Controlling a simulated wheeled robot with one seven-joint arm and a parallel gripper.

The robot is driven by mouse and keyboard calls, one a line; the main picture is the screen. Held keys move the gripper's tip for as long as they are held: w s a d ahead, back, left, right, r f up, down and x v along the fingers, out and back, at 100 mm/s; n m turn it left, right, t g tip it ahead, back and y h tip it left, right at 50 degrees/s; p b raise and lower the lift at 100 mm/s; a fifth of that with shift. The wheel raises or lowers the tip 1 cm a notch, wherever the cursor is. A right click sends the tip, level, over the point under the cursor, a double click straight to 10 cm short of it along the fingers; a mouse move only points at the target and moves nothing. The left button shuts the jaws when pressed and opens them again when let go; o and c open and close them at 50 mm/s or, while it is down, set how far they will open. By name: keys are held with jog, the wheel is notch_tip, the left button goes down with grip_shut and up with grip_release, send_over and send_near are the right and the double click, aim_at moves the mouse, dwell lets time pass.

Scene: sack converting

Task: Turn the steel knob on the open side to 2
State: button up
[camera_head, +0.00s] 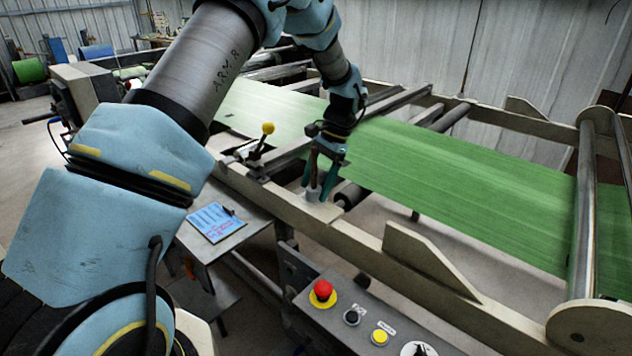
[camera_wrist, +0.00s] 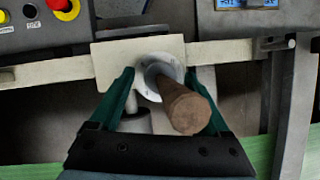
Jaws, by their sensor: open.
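The steel knob (camera_wrist: 186,108) shows in the wrist view as a brownish, worn cylinder standing out from a round pale dial (camera_wrist: 150,88). The dial sits on a cream plate (camera_wrist: 108,62) on the machine's side rail. Its marks are too small to read, so I cannot tell the setting. My gripper (camera_wrist: 158,74) is open, with one teal finger on each side of the knob. I cannot tell whether either finger touches it. In the head view my gripper (camera_head: 317,186) points down at the rail, and its fingers partly hide the knob.
A green web (camera_head: 450,180) runs across the rollers behind the rail. A yellow-balled lever (camera_head: 267,129) stands left of my gripper. A control box with a red button (camera_head: 323,290) and a yellow button (camera_head: 379,337) is in front. A clipboard (camera_head: 215,222) lies on a side table.

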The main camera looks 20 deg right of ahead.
grip_shut()
dwell(0.7)
